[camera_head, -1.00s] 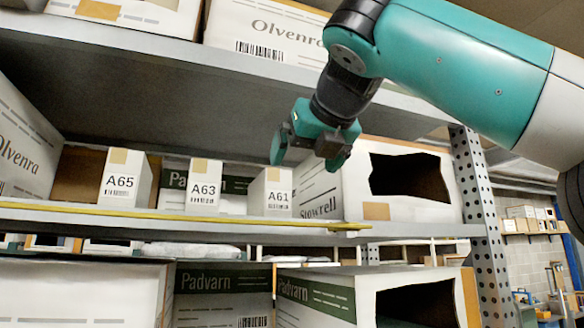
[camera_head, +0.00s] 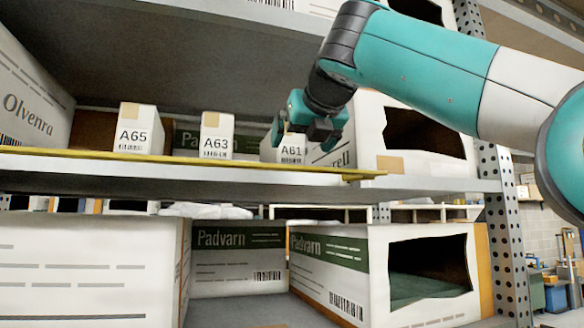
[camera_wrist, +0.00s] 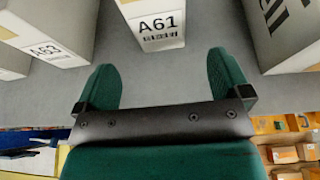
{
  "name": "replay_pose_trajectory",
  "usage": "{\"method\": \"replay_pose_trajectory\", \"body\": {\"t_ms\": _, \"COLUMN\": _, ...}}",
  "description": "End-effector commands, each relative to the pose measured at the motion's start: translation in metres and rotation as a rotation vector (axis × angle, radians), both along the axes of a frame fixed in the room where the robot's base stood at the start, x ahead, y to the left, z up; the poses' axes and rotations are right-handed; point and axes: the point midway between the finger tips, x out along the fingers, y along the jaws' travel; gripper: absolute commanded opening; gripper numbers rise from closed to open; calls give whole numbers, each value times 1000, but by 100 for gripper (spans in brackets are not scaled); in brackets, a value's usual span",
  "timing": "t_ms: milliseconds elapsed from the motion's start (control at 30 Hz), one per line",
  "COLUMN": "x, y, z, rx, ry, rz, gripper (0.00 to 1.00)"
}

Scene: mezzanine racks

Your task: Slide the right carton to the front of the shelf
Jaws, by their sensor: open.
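Three small white cartons with tan tape stand in a row on the middle shelf. The right carton, A61 (camera_head: 291,156), is partly hidden behind my gripper in the head view. In the wrist view, A61 (camera_wrist: 158,24) is upright just beyond the fingertips, centred between them, with its label facing me. My gripper (camera_head: 299,138) is open and empty; its green fingers (camera_wrist: 164,72) reach over the shelf and appear apart from the carton. Carton A63 (camera_head: 217,137) stands to the left, and A65 (camera_head: 138,131) farther left. The shelf (camera_head: 250,172) has a yellow strip along its front edge.
A large torn-open white box (camera_head: 393,163) stands close on the right of A61. An Olvenra box (camera_head: 30,110) closes the left end. A dark green-banded box is behind the cartons. An upper shelf (camera_head: 200,45) hangs above. Bare shelf lies before A61.

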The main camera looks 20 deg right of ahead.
Motion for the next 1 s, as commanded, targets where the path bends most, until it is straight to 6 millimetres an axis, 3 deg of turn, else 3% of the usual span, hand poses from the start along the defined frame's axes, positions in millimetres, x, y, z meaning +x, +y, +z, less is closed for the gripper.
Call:
{"method": "replay_pose_trajectory", "body": {"t_ms": 200, "x": 41, "y": -1, "z": -15, "rx": -3, "ry": 5, "rz": -3, "gripper": 96}}
{"method": "replay_pose_trajectory", "body": {"t_ms": 400, "x": 69, "y": 0, "z": -26, "rx": -1, "ry": 3, "rz": -3, "gripper": 96}}
{"method": "replay_pose_trajectory", "body": {"t_ms": 600, "x": 82, "y": 1, "z": -33, "rx": 1, "ry": 1, "rz": -1, "gripper": 96}}
{"method": "replay_pose_trajectory", "body": {"t_ms": 900, "x": 83, "y": 1, "z": -35, "rx": 1, "ry": 1, "rz": 0, "gripper": 96}}
{"method": "replay_pose_trajectory", "body": {"t_ms": 933, "x": 83, "y": 1, "z": -35, "rx": 1, "ry": 1, "rz": 0, "gripper": 93}}
{"method": "replay_pose_trajectory", "body": {"t_ms": 1000, "x": 83, "y": 1, "z": -34, "rx": 1, "ry": 0, "rz": 0, "gripper": 77}}
